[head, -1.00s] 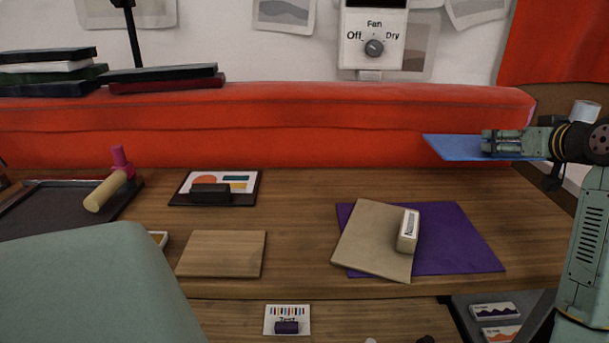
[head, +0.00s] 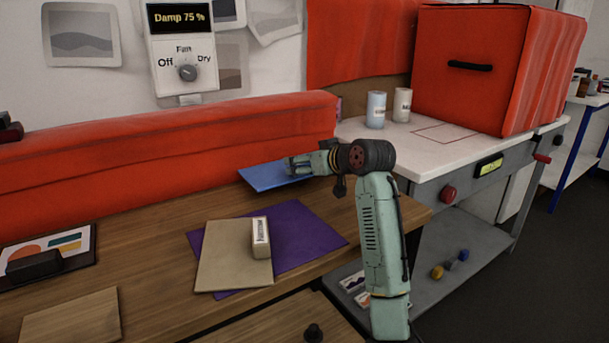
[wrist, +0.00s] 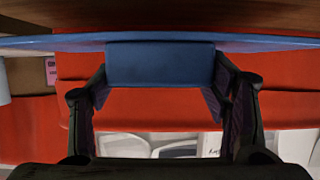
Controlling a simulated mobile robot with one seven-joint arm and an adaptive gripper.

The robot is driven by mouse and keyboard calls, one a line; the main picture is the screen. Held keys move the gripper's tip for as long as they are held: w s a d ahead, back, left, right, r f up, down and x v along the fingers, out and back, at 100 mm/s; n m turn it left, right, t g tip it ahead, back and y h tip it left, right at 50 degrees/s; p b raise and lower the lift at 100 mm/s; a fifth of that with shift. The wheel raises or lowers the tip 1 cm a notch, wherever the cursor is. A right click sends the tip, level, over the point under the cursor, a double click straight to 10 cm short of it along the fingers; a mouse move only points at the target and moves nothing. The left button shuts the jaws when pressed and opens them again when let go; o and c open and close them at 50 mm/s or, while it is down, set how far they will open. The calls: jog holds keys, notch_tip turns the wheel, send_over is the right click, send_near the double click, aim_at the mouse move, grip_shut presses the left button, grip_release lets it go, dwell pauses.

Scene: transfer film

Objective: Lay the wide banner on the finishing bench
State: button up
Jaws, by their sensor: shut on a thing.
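My gripper (head: 308,165) is shut on a flat blue sheet (head: 262,177), held level above the back right of the wooden bench (head: 165,245). In the wrist view the blue sheet (wrist: 270,42) spans the picture, and a blue block (wrist: 160,65) on it sits between my fingers. The sheet's right end is hidden behind the gripper in the head view. A white-topped grey bench (head: 405,150) stands to the right, with a thin red rectangle marked on its top. I cannot tell which bench is the finishing bench, or whether the blue sheet is the wide banner.
A purple sheet (head: 312,232) lies on the wooden bench, partly under a tan board (head: 222,265) with a white block (head: 261,238) on it. A large red box (head: 470,75) and two cylinders, blue-grey (head: 376,110) and pale (head: 402,105), stand on the white top.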

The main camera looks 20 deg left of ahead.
aim_at(310, 175)
jog(key=shift+f, duration=1.75)
jog(key=shift+f, duration=0.15)
jog(key=o, duration=1.2)
jog(key=shift+o, duration=0.2)
jog(key=b+v, duration=0.1)
jog(key=v, duration=1.1)
